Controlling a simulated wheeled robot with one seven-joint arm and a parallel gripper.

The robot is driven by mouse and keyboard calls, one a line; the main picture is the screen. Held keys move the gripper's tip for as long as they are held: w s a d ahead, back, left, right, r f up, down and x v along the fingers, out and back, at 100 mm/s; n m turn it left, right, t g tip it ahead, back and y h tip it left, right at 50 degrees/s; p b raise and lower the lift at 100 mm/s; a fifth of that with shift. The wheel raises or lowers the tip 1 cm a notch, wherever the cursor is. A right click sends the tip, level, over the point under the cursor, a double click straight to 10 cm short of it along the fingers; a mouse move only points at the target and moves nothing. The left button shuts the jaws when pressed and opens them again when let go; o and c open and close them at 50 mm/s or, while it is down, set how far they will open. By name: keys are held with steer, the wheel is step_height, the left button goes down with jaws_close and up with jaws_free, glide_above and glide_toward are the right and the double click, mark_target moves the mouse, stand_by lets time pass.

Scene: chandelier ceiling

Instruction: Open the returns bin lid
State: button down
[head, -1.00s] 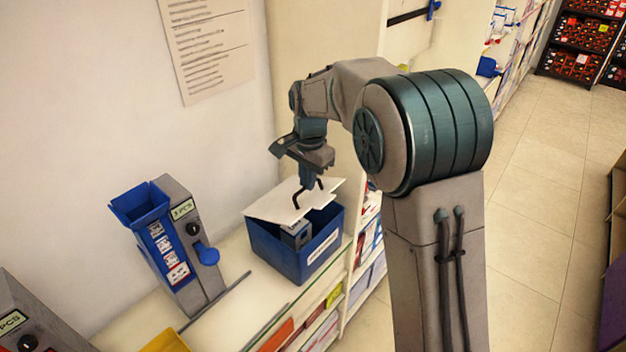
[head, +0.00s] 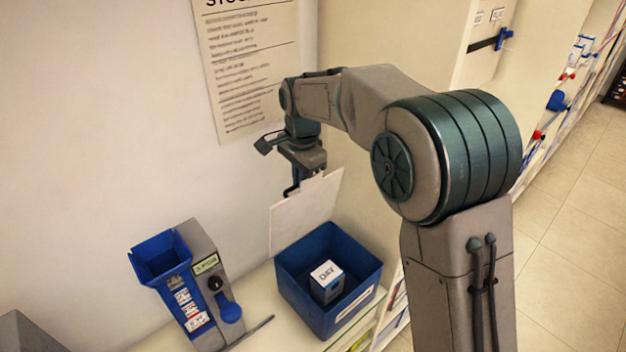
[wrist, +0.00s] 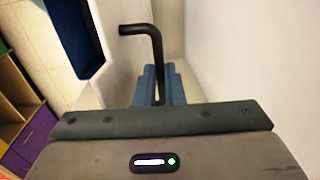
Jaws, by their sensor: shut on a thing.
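The returns bin (head: 298,298) is a blue open-topped box on the counter in the head view. Its white lid (head: 308,216) stands steeply raised at the bin's back left side, so the inside shows. My gripper (head: 292,190) is above the bin at the lid's upper left part, shut on the dark lid handle. In the wrist view, the bent black handle (wrist: 156,48) rises from between my blue-grey fingers (wrist: 160,86). Part of the handle is hidden by my fingers.
A small labelled box (head: 327,282) sits inside the bin. A grey and blue dispenser (head: 190,285) stands to the left on the counter (head: 262,290). A wall with a printed notice (head: 245,65) is close behind my gripper. Shelves lie to the right.

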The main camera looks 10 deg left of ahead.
steer(key=shift+w+a+f, duration=0.45)
steer(key=shift+a, duration=0.2)
steer(key=c, duration=1.5)
jaws_free()
steer(key=shift+s+d+r+b, duration=0.15)
steer(key=shift+r+b, duration=0.1)
steer(key=shift+r, duration=3.25)
steer(key=shift+w+d+r+b, duration=0.1)
steer(key=shift+r+b, duration=0.15)
steer(key=shift+r, duration=3.2)
